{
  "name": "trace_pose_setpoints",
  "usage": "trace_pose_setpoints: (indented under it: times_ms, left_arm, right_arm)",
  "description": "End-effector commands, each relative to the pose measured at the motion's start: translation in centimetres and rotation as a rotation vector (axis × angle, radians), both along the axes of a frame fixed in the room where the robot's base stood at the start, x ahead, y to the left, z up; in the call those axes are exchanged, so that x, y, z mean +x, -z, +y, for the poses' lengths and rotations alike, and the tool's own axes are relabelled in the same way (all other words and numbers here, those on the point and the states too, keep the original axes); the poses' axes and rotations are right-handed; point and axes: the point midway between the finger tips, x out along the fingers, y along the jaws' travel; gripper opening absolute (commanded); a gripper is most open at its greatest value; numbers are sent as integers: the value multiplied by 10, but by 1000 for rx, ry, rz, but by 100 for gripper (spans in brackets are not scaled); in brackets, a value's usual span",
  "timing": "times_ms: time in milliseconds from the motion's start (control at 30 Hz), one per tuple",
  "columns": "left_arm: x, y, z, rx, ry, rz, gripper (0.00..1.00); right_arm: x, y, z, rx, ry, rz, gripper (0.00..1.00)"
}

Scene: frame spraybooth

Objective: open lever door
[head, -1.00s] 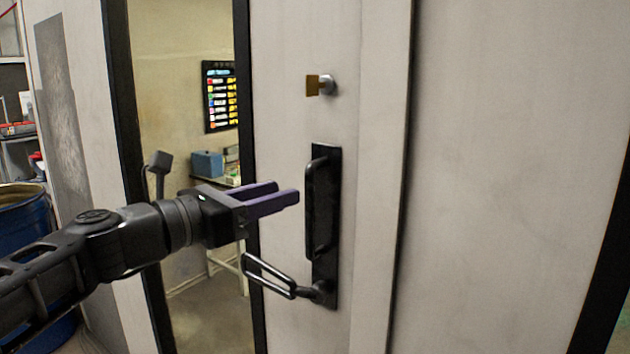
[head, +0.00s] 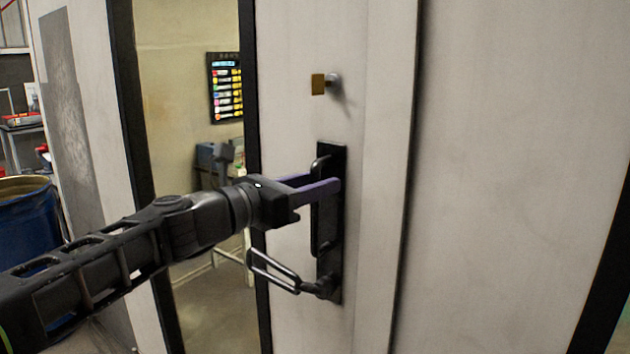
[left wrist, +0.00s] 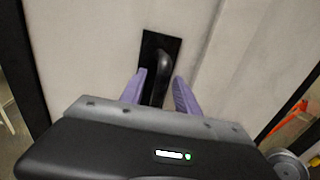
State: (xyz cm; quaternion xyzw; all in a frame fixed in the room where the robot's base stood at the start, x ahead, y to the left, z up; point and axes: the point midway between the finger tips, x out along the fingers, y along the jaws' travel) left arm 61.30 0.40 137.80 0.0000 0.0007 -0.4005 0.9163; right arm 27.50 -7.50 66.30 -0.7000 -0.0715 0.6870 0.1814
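The door (head: 372,230) is pale, with a long window at its left. A black plate (head: 336,270) on it carries an upright pull handle (head: 322,232) and, below, a looped lever (head: 274,270) pointing left. A brass thumb-turn (head: 318,84) sits above. My left gripper (head: 325,186) is at the upper part of the pull handle, its purple fingers apart. In the left wrist view, the open fingers (left wrist: 163,92) lie on either side of the pull handle (left wrist: 163,68), with a gap visible on the right. The lever is hidden there. My right gripper is not in view.
A blue drum (head: 28,225) stands at the far left, near a shelf (head: 22,140). Through the window I see a bench with a blue-grey box (head: 211,155) and a colored chart (head: 226,88). The door surface right of the handle is clear.

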Motion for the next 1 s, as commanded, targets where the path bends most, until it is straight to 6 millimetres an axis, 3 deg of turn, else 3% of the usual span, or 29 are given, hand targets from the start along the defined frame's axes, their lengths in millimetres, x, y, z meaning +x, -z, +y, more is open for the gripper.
trace_pose_setpoints:
  times_ms: [200, 633, 1000]
  left_arm:
    - [0, 0, 0, 0, 0, 0, 36]
    - [0, 0, 0, 0, 0, 0, 1]
    - [0, 0, 0, 0, 0, 0, 0]
  right_arm:
    - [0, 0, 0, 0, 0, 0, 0]
    - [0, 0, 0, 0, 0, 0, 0]
    - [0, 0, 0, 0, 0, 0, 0]
